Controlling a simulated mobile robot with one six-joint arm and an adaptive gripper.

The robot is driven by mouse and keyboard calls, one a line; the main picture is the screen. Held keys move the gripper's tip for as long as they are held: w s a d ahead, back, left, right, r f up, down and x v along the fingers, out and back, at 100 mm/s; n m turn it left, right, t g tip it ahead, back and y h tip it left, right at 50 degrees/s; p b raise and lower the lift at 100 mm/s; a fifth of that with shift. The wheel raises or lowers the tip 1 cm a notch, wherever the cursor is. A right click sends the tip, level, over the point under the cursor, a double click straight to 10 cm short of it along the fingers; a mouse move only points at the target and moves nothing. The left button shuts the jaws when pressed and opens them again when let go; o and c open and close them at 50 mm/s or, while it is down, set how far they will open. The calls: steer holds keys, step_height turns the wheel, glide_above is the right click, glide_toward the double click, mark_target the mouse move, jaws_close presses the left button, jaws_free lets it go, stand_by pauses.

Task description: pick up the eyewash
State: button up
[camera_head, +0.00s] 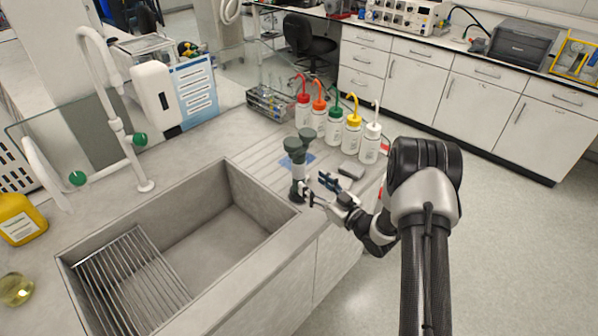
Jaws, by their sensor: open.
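The eyewash (297,171) stands upright on the counter at the right front corner of the sink. It has two dark green heads at the top and a dark body. My gripper (314,186) is open, just to the right of the eyewash's lower body, with its fingers pointing left towards it. One fingertip overlaps or nearly meets the body in the picture. I cannot tell whether they touch.
A sink (245,195) with a wire rack lies left of the eyewash. Several wash bottles (336,126) stand in a row behind it. A small grey block (351,170) lies near my gripper. A tall tap (115,125) rises at the left. Open floor lies right.

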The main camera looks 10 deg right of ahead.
mark_target(303, 178)
steer(key=shift+x, duration=1.15)
steer(key=x, duration=0.1)
steer(key=b+x, duration=0.1)
steer(key=x, duration=0.1)
steer(key=b+x, duration=0.1)
steer(key=shift+a+f, duration=0.3)
steer(key=shift+a, duration=0.1)
steer(key=shift+w+a+r, duration=0.1)
steer(key=shift+w, duration=0.2)
steer(key=c, duration=1)
